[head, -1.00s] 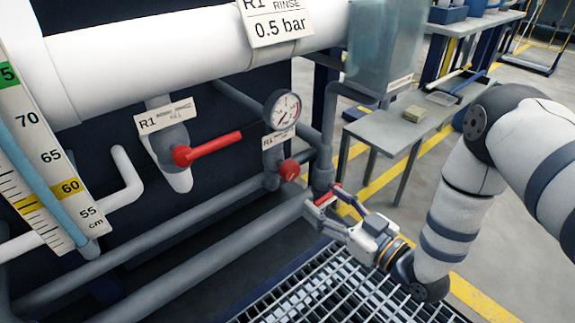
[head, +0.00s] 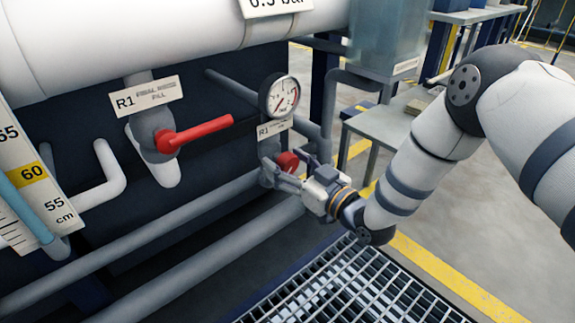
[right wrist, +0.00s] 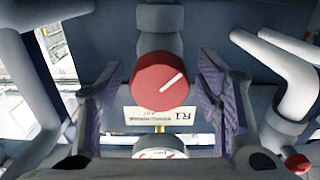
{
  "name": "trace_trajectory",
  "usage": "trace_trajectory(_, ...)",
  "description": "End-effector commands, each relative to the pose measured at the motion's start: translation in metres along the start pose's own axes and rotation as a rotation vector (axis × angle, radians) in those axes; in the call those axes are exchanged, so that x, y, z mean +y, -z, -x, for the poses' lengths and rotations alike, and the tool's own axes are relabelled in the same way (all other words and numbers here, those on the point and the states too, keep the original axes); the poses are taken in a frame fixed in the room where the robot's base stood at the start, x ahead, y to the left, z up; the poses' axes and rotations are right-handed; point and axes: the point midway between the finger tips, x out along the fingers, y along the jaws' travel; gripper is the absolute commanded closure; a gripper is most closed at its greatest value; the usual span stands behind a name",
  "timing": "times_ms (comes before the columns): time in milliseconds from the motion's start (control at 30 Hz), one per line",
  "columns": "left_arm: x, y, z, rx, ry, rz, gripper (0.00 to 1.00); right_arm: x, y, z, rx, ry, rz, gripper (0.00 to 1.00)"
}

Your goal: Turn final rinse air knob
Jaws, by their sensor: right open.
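The red round air knob (head: 287,162) sits on a grey pipe fitting below the pressure gauge (head: 280,97). In the right wrist view the knob (right wrist: 160,81) shows a white pointer line running toward the upper right. My right gripper (head: 287,174) is open, with its fingers on either side of the knob in that view (right wrist: 165,100). Neither finger visibly touches the knob. An R1 tag (right wrist: 158,119) and the gauge's edge (right wrist: 160,153) show below the knob there. My left gripper is not in view.
A red lever valve (head: 195,132) with an R1 tag (head: 148,96) stands left of the gauge. Grey pipes (head: 150,238) run below. A metal grating (head: 330,290) lies in front, and a bench (head: 375,128) stands behind my right arm.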

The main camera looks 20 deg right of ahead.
Motion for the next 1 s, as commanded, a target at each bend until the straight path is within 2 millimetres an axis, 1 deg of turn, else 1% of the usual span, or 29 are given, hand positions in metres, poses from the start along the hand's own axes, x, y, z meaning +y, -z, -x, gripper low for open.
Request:
trace_trajectory(33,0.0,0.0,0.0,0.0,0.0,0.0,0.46,0.0,0.0,0.0,0.0,0.0,0.0,0.41)
trace_trajectory(67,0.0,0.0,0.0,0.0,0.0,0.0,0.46,0.0,0.0,0.0,0.0,0.0,0.0,0.45)
trace_trajectory(100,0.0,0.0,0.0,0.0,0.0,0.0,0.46,0.0,0.0,0.0,0.0,0.0,0.0,0.54)
trace_trajectory(167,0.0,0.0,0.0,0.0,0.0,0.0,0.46,0.0,0.0,0.0,0.0,0.0,0.0,0.68)
trace_trajectory(200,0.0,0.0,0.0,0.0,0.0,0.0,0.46,0.0,0.0,0.0,0.0,0.0,0.0,0.77)
trace_trajectory(267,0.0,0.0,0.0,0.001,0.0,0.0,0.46,0.0,0.0,0.001,-0.001,0.0,0.0,0.89)
trace_trajectory(467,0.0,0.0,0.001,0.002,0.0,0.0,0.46,0.0,0.0,0.001,-0.001,0.0,-0.007,0.89)
trace_trajectory(667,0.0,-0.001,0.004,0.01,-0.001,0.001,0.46,0.0,0.0,0.001,-0.001,0.0,-0.07,0.89)
trace_trajectory(867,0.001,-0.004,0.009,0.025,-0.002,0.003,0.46,0.0,0.001,0.001,-0.002,-0.001,-0.212,0.89)
trace_trajectory(1000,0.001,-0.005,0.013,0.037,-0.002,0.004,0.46,0.0,0.001,0.001,-0.002,0.0,-0.344,0.89)
